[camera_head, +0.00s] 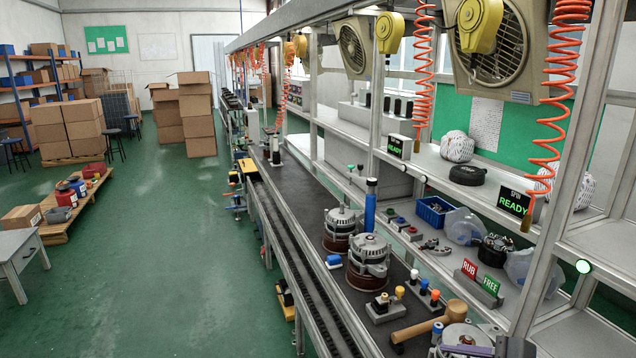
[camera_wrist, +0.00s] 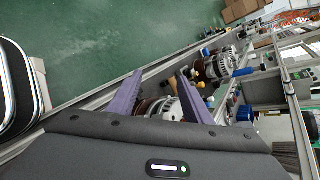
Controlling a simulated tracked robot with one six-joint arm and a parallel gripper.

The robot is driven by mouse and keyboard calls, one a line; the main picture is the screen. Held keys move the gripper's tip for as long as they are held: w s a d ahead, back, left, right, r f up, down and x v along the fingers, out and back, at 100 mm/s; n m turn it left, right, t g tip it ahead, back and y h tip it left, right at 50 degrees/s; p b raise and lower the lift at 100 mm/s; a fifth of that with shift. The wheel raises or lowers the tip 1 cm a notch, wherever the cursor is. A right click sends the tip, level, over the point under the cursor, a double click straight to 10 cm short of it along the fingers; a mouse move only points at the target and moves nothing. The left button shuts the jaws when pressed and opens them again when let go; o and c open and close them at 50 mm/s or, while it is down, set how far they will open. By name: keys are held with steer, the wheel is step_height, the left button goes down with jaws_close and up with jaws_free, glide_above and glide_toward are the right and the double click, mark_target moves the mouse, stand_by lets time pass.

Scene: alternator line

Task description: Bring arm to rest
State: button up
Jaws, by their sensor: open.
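My gripper (camera_wrist: 161,78) shows in the wrist view with its two purple fingers spread apart. Nothing is held between them. An alternator (camera_wrist: 165,108) shows beyond and between the fingers, partly hidden by my gripper body. Another alternator (camera_wrist: 212,68) stands to the right of the right fingertip, apart from it as far as I can tell. In the head view two silver alternators stand on the dark line top: a nearer one (camera_head: 369,260) and one behind it (camera_head: 341,226).
A mallet (camera_head: 430,325), a blue upright tool (camera_head: 370,205) and small fixtures (camera_head: 384,306) crowd the bench. Orange coiled hoses (camera_head: 555,90) hang over it. RUB and FREE signs (camera_head: 480,280) stand at right. The green floor (camera_head: 165,230) left of the line is largely clear.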

steer(key=s+a+r+n+g+h, duration=0.3)
steer(key=s+a+r+n+h, duration=0.3)
steer(key=n, duration=1.4)
steer(key=s+a, duration=0.4)
steer(key=a, duration=0.2)
steer(key=shift+s+a+r+g, duration=0.25)
steer(key=shift+a+r+g, duration=0.05)
steer(key=shift+a+g, duration=0.1)
steer(key=shift+c, duration=0.7)
